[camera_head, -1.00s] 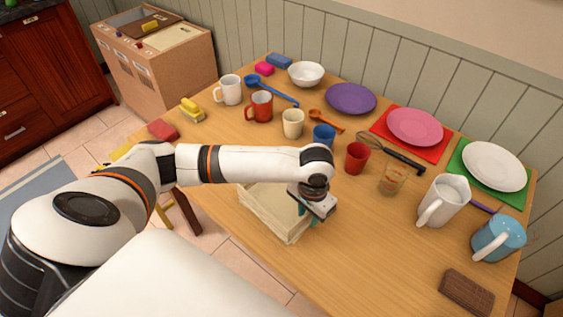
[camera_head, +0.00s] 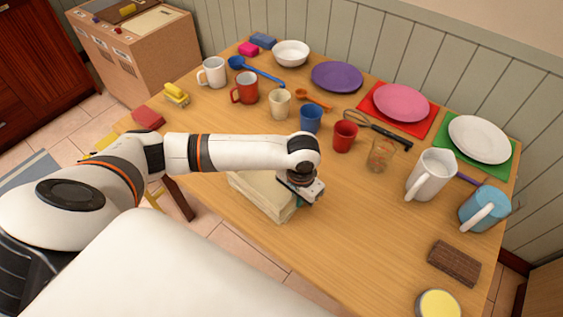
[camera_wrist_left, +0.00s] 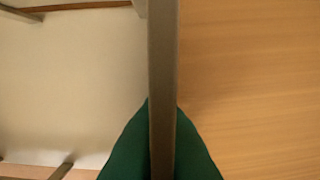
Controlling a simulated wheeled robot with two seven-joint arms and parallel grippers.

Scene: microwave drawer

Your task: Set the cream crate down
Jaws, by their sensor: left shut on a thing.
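The cream crate (camera_head: 257,195) is at the table's front edge, left of the middle in the head view. My left gripper (camera_head: 298,199) is shut on the crate's right wall, pointing down. In the left wrist view the wall (camera_wrist_left: 163,70) runs upright through the middle, with a green finger (camera_wrist_left: 125,155) at the bottom and the pale crate interior on the left. Part of the crate is hidden by my arm. I cannot tell whether its base touches the table. My right gripper is not in view.
The wooden table (camera_head: 345,225) is clear right of the crate. Behind stand a red cup (camera_head: 344,137), a blue cup (camera_head: 311,119) and a glass (camera_head: 381,155). A white pitcher (camera_head: 430,174), a blue pitcher (camera_head: 482,209) and a brown block (camera_head: 454,262) are to the right.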

